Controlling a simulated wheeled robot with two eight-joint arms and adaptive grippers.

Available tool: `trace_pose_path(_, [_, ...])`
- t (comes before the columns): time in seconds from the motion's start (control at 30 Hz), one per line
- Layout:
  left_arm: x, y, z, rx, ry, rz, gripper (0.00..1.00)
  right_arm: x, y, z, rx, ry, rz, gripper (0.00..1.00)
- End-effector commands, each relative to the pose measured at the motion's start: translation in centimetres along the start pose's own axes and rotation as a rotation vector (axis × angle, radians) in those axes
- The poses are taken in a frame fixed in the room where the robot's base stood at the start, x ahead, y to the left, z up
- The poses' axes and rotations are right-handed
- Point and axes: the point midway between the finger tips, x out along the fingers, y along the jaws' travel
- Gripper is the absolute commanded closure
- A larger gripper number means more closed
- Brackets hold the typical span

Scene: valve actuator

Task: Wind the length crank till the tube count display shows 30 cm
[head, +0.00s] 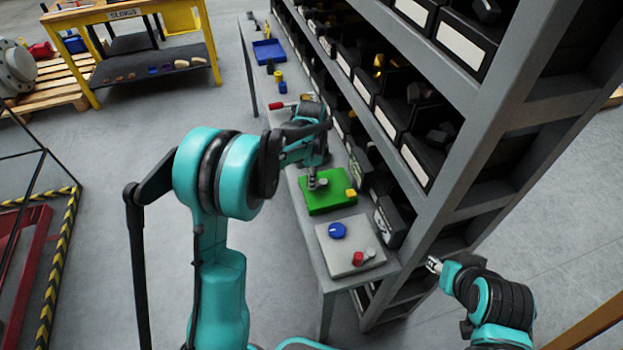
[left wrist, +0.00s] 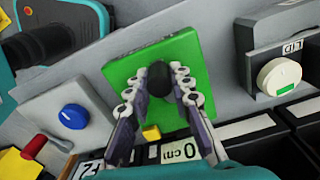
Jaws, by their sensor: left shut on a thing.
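The green box (head: 330,200) sits on the narrow grey bench beside the shelf. In the left wrist view the green plate (left wrist: 190,58) carries a black knob (left wrist: 160,80), which looks like the crank's grip. My left gripper (head: 318,183) is shut on this knob, a finger on each side; it also shows in the left wrist view (left wrist: 160,92). A yellow block (left wrist: 152,132) is at the plate's lower edge. A white display (left wrist: 180,150) reads "0 cm" at its visible end; any digit before that is hidden by a finger. My right gripper (head: 433,265) is near the shelf's lower end, its jaws too small to judge.
A grey panel with a blue knob (head: 337,230) and a red knob (head: 358,258) stands at the near bench end. A white dial (left wrist: 283,75) is on a box at right in the wrist view. Shelf bins (head: 432,160) crowd the right. Open floor lies left of the bench.

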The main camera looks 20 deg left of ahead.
Motion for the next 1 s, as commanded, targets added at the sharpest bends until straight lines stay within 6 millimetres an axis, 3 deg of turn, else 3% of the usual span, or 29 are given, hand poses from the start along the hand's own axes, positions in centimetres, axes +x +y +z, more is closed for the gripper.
trace_pose_path(0.27, [0.0,-0.1,0.0,0.0,0.001,-0.001,1.0,0.0,0.0,0.0,0.0,0.0,0.0,0.6])
trace_pose_path(0.3, [0.0,-0.1,0.0,0.0,0.001,-0.001,0.76,0.0,0.0,0.0,0.0,0.0,0.0,0.6])
trace_pose_path(0.37, [0.0,-0.1,0.0,0.0,0.001,-0.001,0.6,0.0,0.0,0.0,0.0,0.0,0.0,0.6])
trace_pose_path(0.4, [0.0,-0.1,0.0,0.0,0.001,-0.001,0.58,0.0,0.0,0.0,0.0,0.0,0.0,0.6])
trace_pose_path(0.77, [-0.6,0.0,0.0,0.0,0.0,-0.001,0.58,0.0,0.0,0.0,0.0,0.0,0.0,0.6])
trace_pose_path(1.0, [-4.9,0.0,0.0,0.0,0.0,-0.001,0.58,0.0,0.0,0.0,0.0,0.0,0.0,0.6])
